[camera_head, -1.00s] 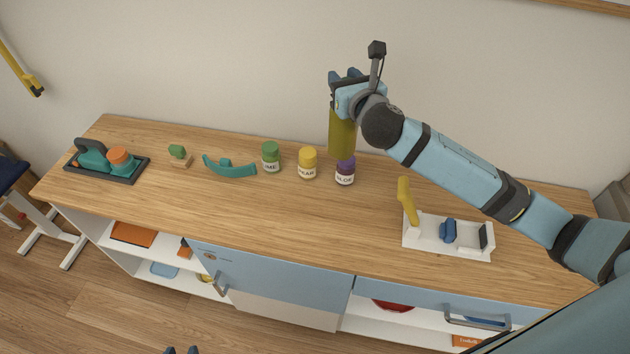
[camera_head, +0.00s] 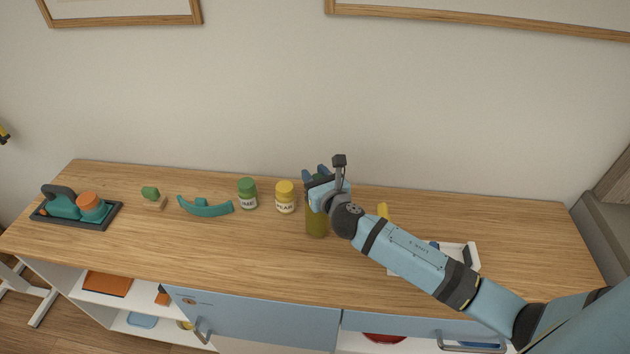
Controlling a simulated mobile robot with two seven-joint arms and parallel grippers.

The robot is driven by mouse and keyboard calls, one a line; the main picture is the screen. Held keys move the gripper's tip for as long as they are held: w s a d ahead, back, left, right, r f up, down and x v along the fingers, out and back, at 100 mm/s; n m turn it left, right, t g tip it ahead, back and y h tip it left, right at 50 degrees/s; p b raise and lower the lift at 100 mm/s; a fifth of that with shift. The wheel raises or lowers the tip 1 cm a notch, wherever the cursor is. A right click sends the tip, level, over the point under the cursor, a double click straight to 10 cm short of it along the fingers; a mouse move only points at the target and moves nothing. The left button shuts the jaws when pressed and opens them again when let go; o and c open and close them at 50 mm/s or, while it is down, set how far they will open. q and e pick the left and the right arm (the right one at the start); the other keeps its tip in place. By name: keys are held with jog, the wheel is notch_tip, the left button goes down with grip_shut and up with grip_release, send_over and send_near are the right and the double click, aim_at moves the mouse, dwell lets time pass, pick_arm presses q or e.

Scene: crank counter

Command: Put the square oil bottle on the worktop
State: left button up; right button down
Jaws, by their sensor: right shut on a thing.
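The square oil bottle (camera_head: 316,223) is olive green and upright in the head view, right of the yellow-lidded jar. My right gripper (camera_head: 318,192) is shut on its top part. The bottle's base is at or just above the worktop (camera_head: 250,262); I cannot tell if it touches. My gripper and wrist hide the bottle's upper end. My left gripper is not in view.
Left of the bottle stand a yellow-lidded jar (camera_head: 285,197), a green-lidded jar (camera_head: 247,193), a teal curved piece (camera_head: 206,208) and a dark tray (camera_head: 112,213). A white tray (camera_head: 474,250) sits partly behind my forearm. The front worktop is clear.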

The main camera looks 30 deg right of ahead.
jog(key=shift+f, duration=0.6)
jog(key=shift+f, duration=0.2)
jog(key=c, duration=0.8)
grip_release()
jog(key=shift+r, duration=0.1)
